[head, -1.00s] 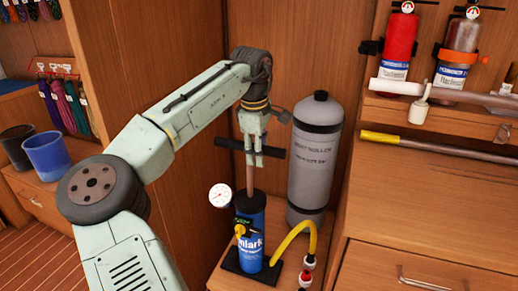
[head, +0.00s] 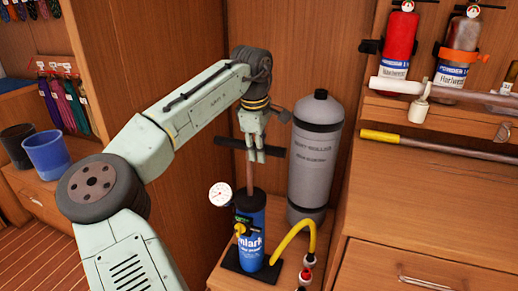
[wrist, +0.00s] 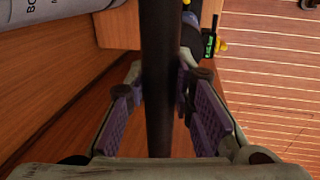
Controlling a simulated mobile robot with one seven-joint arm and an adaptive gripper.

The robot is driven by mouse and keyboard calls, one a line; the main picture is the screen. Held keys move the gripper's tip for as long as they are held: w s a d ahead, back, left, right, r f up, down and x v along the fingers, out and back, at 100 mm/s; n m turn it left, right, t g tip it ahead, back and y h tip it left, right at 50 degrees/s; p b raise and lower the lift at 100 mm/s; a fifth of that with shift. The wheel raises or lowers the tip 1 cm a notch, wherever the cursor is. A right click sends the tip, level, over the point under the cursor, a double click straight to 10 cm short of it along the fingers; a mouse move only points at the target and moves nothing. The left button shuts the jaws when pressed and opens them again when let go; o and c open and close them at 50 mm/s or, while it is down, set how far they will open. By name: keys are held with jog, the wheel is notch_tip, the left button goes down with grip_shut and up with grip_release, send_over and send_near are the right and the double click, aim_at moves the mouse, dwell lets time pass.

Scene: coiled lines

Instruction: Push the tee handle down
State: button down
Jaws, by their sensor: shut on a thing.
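The black tee handle (head: 231,143) tops the rod of a blue hand pump (head: 251,222), which stands upright on a wooden ledge. The rod shows between the handle and the pump body, so the handle is raised. My gripper (head: 256,155) points down at the handle and is shut on it near its middle. In the wrist view, the dark handle bar (wrist: 158,80) runs between the two purple-padded fingers (wrist: 160,110). The exact contact of the pads is hard to make out there.
A grey cylinder (head: 316,155) stands close to the right of the pump. A round gauge (head: 220,194) sits at its left and a yellow hose (head: 296,236) curves off to the right. Blue (head: 48,157) and black buckets stand at left. A wooden wall is behind.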

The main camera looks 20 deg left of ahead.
dwell(0.4)
notch_tip(320, 180, down, 12)
jog(key=b, duration=0.4)
jog(key=shift+s+f+b, duration=0.1)
jog(key=shift+b, duration=0.25)
jog(key=c, duration=1.6)
grip_release()
jog(key=shift+a+f, duration=0.1)
jog(key=shift+f, duration=0.05)
jog(key=shift+c, duration=0.2)
jog(key=shift+o, duration=1.4)
notch_tip(320, 180, up, 12)
jog(key=s, duration=0.2)
jog(key=shift+s, duration=0.1)
